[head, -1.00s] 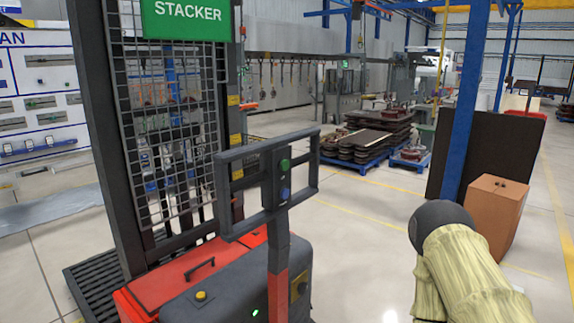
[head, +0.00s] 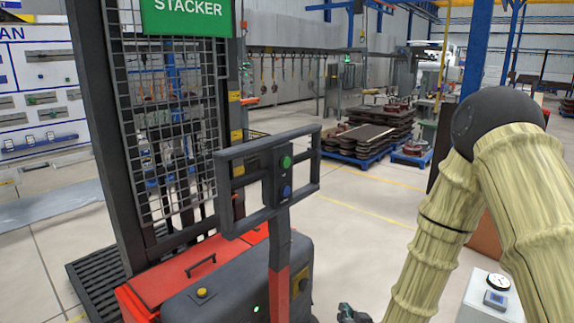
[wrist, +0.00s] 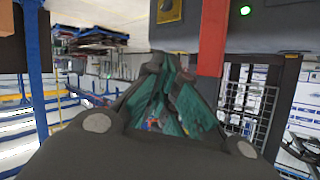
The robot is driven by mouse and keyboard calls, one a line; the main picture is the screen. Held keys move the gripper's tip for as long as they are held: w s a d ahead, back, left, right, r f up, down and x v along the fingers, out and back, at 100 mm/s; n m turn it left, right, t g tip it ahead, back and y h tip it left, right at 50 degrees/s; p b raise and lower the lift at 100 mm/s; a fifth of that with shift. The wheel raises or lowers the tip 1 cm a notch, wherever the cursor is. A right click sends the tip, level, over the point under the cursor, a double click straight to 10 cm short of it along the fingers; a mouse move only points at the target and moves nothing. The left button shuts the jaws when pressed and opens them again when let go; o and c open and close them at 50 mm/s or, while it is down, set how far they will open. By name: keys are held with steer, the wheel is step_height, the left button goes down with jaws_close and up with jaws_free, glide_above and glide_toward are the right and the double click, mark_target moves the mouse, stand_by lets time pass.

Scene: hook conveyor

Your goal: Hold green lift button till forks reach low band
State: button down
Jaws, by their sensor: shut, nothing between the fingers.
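The stacker (head: 205,285) stands at left centre in the head view, with a red and dark grey body and a mesh mast guard. Its handle carries a green button (head: 286,162) above a blue button (head: 286,190). Both face me and are uncovered. My gripper (head: 352,314) is at the bottom edge, low and to the right of the handle post, touching neither button. In the wrist view my gripper (wrist: 165,78) has its fingers together and empty, near the red part of the post (wrist: 212,40). Yellow bands (head: 236,135) mark the mast. I cannot make out the forks.
A white box with a dial (head: 492,300) stands at lower right, beside my arm. Blue pallets of parts (head: 370,140) are farther back. The floor between is clear.

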mark_target(286, 162)
steer(key=w+a+r+t+y, duration=0.1)
steer(key=w+a+r+t, duration=0.1)
steer(key=r, duration=1)
steer(key=w+a+r+t+y, duration=0.1)
steer(key=w+a+r+t, duration=0.1)
steer(key=r, duration=1.1)
steer(key=w+a+r+t+y, duration=0.1)
steer(key=w+r+t, duration=0.3)
steer(key=r, duration=0.9)
steer(key=shift+a+t, duration=0.65)
steer(key=shift+t, duration=0.15)
steer(key=shift+w+a+p, duration=0.15)
steer(key=shift+p, duration=0.2)
steer(key=w+a, duration=0.5)
steer(key=a, duration=0.2)
steer(key=shift+p, duration=0.3)
steer(key=shift+w+f, duration=0.1)
steer(key=shift+w+a+b, duration=0.15)
steer(key=shift+a+b, duration=0.1)
steer(key=shift+b, duration=0.15)
